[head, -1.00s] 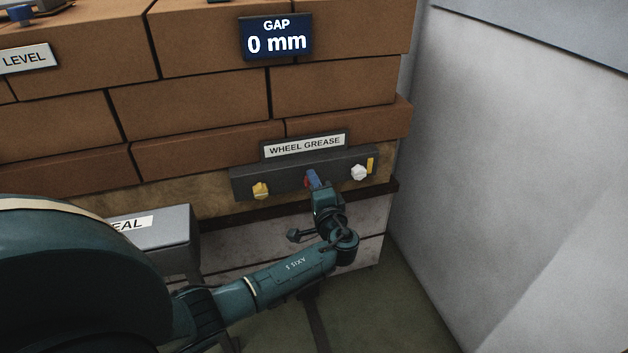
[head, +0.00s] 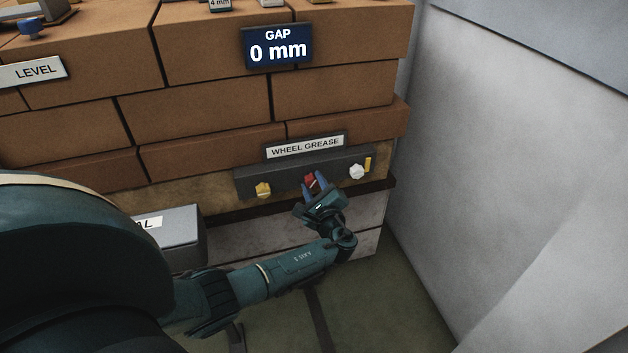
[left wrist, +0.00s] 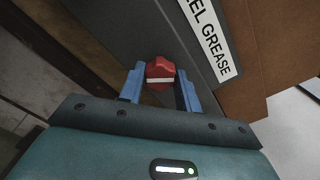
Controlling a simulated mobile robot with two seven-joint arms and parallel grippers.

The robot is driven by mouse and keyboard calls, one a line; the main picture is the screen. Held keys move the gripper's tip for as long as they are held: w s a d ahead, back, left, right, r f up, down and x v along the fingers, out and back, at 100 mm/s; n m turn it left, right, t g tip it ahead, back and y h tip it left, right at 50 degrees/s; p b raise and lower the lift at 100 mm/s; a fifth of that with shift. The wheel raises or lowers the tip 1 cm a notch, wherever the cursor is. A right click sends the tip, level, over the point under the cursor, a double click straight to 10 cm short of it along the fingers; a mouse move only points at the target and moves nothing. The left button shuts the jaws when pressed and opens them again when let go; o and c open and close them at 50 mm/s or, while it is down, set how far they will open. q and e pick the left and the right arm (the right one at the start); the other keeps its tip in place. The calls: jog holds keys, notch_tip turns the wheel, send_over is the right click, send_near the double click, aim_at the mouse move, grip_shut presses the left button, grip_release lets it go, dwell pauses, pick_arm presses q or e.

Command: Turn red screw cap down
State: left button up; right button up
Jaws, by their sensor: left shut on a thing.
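The red screw cap (head: 310,181) sits on the dark panel (head: 285,175) under the WHEEL GREASE label, between a yellow cap and a white cap. In the left wrist view the red cap (left wrist: 160,73) is faceted and has a pale line across its face. My left gripper (head: 315,184) is at the red cap, with one blue finger on each side of it. It also shows in the left wrist view (left wrist: 160,85), shut on the cap and tilted relative to the panel. My right gripper is not in view.
A grey wall (head: 520,150) rises at the right. A display (head: 278,47) reads GAP 0 mm.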

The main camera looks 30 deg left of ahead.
pick_arm(q)
jog(key=m+p, duration=0.1)
jog(key=m, duration=0.2)
jog(key=shift+r+m+p, duration=0.1)
jog(key=shift+m+p, duration=0.25)
jog(key=shift+m, duration=0.45)
jog(key=shift+m+p, duration=0.6)
jog(key=shift+m, duration=0.3)
jog(key=shift+m+p, duration=0.4)
jog(key=shift+m, duration=1.2)
jog(key=shift+m+p, duration=0.3)
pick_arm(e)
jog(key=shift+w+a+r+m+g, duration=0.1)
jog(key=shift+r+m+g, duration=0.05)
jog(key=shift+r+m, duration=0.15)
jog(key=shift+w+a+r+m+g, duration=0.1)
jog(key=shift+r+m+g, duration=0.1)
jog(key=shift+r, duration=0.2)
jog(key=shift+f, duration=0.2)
